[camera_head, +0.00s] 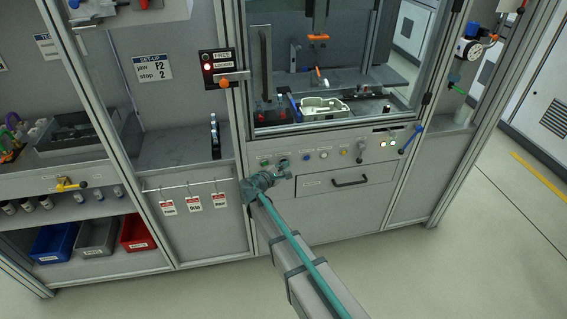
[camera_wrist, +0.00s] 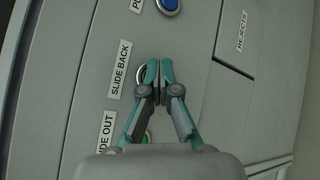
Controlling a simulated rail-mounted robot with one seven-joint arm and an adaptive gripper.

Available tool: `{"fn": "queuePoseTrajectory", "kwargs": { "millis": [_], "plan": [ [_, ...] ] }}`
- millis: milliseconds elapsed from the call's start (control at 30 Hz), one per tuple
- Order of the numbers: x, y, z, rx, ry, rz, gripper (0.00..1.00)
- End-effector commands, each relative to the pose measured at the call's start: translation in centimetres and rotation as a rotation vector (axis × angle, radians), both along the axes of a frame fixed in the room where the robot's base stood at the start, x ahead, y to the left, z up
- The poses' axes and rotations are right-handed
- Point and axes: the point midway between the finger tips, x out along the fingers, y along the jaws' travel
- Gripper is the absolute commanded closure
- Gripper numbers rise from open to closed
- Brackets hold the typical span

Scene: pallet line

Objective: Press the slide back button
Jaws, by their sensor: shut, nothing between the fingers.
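The slide back button (camera_wrist: 140,75) shows in the wrist view as a light metal ring edge beside its SLIDE BACK label (camera_wrist: 118,69). The fingers hide most of the button, including its cap. My gripper (camera_wrist: 153,72) is shut and empty, its teal fingertips together over the right side of the ring. Whether the tips touch the button cannot be told. In the camera_head view my gripper (camera_head: 285,167) is at the panel's button row, between a green button (camera_head: 265,162) and a blue button (camera_head: 307,157), and covers that spot.
In the wrist view, the blue button (camera_wrist: 169,6) lies above and a green button (camera_wrist: 147,137) below, partly behind the fingers. A drawer (camera_head: 345,183) with a black handle is under the row. A lever (camera_head: 411,139) with a blue grip stands to the right. The floor is clear.

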Motion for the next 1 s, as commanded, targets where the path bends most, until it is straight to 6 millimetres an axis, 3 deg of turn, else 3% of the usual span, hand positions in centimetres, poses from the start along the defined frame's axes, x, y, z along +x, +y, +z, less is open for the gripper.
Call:
{"fn": "queuePoseTrajectory", "kwargs": {
  "millis": [300, 767, 1000],
  "plan": [
    [-1.4, -0.4, -0.1, 0.0, 0.0, 0.0, 1.0],
    [-1.7, -0.5, -0.1, 0.0, 0.0, 0.0, 1.0],
    [-3.6, -1.1, -0.2, 0.0, 0.0, 0.0, 1.0]
  ]
}}
